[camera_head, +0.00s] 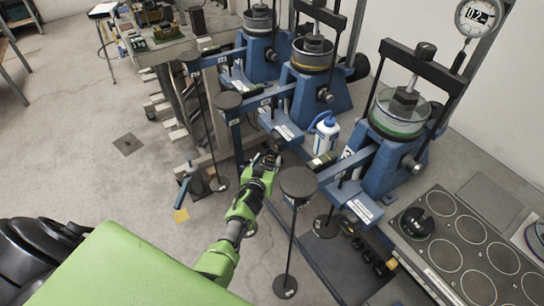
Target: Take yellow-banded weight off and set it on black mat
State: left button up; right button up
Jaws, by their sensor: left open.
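My left gripper (268,158) is open, above the floor beside the blue lever frames, just left of the nearest round hanger plate (298,182). It looks empty, though its fingers are small and dark. No loose weight with a clear yellow band can be made out. A yellow band shows on the round cell (312,62) of the middle frame. A black weight (416,222) sits on the bench plate at right. A dark flat area (340,262) lies low between the frames; I cannot tell if it is the black mat. My right gripper is out of view.
The nearest frame (385,170) has a green-banded cell and a dial gauge (478,15) above. A white and blue bottle (326,133) stands between frames. The plate with ringed circles (443,255) fills the right. Open floor (80,130) lies at left.

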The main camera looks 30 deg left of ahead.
aim_at(271, 159)
pick_arm(q)
jog(key=w+f+b, duration=0.1)
jog(key=w+b, duration=0.1)
jog(key=w+a+f+b, duration=0.1)
jog(key=w+f+b, duration=0.3)
jog(key=b, duration=0.1)
jog(key=shift+a+f, duration=0.15)
jog(key=shift+a, duration=0.15)
jog(key=shift+b+x, duration=0.65)
jog(key=shift+x, duration=0.1)
jog(key=c, duration=0.7)
jog(key=o, duration=0.8)
jog(key=shift+c, duration=0.2)
